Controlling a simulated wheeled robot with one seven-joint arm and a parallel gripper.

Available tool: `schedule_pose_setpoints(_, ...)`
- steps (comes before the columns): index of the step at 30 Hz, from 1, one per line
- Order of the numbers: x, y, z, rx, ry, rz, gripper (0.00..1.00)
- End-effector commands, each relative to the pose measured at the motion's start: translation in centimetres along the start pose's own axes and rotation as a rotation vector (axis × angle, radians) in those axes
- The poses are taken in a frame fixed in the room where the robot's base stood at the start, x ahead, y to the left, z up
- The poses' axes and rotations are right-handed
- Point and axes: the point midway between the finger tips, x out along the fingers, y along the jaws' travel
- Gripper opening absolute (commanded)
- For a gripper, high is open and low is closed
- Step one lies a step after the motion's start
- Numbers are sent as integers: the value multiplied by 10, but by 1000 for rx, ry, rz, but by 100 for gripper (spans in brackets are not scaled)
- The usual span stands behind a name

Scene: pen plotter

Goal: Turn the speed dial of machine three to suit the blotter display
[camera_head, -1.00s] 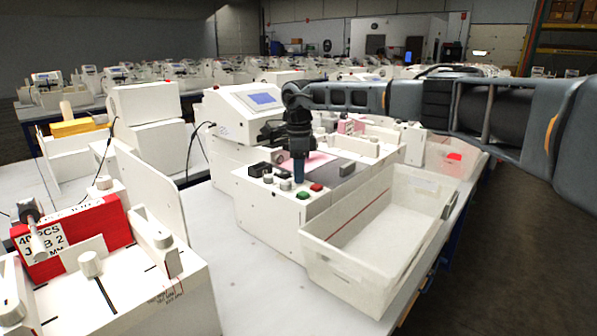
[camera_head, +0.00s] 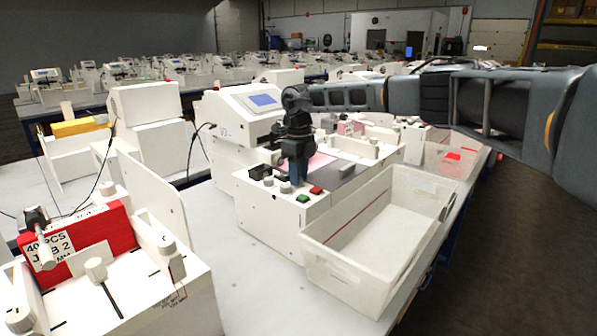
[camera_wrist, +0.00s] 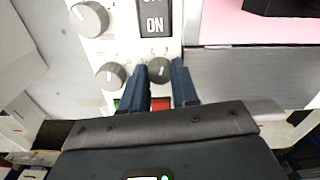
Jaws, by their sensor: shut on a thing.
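The white machine (camera_head: 270,215) has a control panel and a tilted blue display (camera_head: 263,100), whose text is too small to read. My gripper (camera_head: 297,178) points down over its front panel. In the wrist view my gripper (camera_wrist: 161,85) has its two blue-grey fingers on either side of a grey dial (camera_wrist: 159,70) and is shut on it. The dial's white pointer mark shows. Two more grey dials, the upper left one (camera_wrist: 89,19) and the lower left one (camera_wrist: 110,75), stand free. The dial labels cannot be read.
A black ON switch (camera_wrist: 154,19) lies just beyond the held dial. A red button (camera_head: 316,190) and a green button (camera_head: 303,198) sit close by on the panel. A white bin (camera_head: 378,235) stands right in front. A machine with red boxes (camera_head: 85,238) is at left.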

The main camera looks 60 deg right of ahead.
Motion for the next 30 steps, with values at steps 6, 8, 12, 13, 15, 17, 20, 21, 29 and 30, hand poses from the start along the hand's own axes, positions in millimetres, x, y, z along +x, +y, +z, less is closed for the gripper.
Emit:
schedule_pose_setpoints(6,-2,0,0,91,-1,0,0)
schedule_pose_setpoints(8,-1,0,0,106,-1,0,0)
schedule_pose_setpoints(12,-1,0,0,128,-1,0,0)
schedule_pose_setpoints(13,-1,0,0,130,-1,0,0)
schedule_pose_setpoints(15,-1,0,0,133,-1,0,0)
schedule_pose_setpoints(17,-1,0,0,133,-1,0,0)
schedule_pose_setpoints(20,-1,0,0,133,-2,0,0)
schedule_pose_setpoints(21,-1,0,0,133,-2,0,0)
schedule_pose_setpoints(29,-1,0,0,132,-1,0,43)
schedule_pose_setpoints(30,-1,0,0,132,-1,0,47)
